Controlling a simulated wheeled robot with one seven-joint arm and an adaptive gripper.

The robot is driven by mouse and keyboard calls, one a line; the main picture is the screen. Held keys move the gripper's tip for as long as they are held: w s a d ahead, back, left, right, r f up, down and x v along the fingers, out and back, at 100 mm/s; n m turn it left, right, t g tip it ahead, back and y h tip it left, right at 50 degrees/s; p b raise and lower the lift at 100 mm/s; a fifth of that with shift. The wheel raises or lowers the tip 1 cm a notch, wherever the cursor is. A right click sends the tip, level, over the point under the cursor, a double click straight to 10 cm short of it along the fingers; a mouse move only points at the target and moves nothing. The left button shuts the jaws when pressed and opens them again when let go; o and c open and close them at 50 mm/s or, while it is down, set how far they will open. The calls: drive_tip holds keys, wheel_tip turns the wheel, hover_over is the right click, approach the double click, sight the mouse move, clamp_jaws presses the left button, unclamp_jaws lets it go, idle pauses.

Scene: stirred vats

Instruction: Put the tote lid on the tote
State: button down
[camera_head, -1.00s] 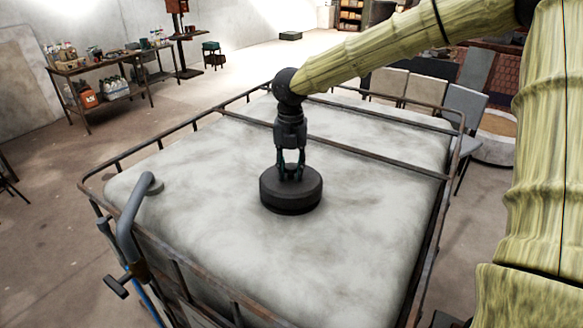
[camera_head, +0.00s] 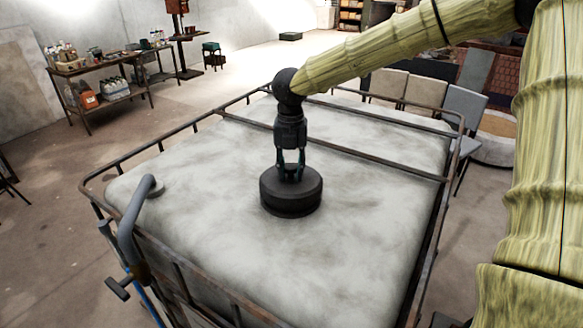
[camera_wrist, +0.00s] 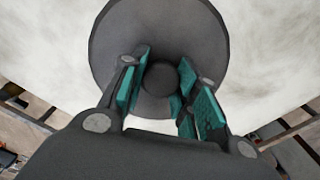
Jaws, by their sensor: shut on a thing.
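The tote (camera_head: 180,220) is a big pale, mottled tank inside a rusty metal cage, filling the middle of the head view. The tote lid (camera_head: 291,199) is a round dark grey disc with a small knob on top. It sits level at the middle of the tote's top; whether it touches the top or is seated on the opening cannot be told. My gripper (camera_head: 291,166) points straight down and is shut on the lid's knob. In the wrist view the lid (camera_wrist: 185,30) lies under the teal finger pads, with its knob between them. Any opening under the lid is hidden.
Rusty cage bars (camera_head: 375,154) cross the tote's top behind the lid. A grey bent pipe with a valve (camera_head: 130,225) stands at the tote's front left corner. A table with bottles (camera_head: 100,70) is at the back left, and chairs (camera_head: 462,105) stand at the right.

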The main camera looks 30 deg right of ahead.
sight(291, 167)
drive_tip(key=shift+f, duration=0.85)
idle(0.9)
drive_tip(key=c, duration=1.3)
unclamp_jaws()
drive_tip(key=shift+c, duration=0.2)
drive_tip(key=shift+r, duration=5.55)
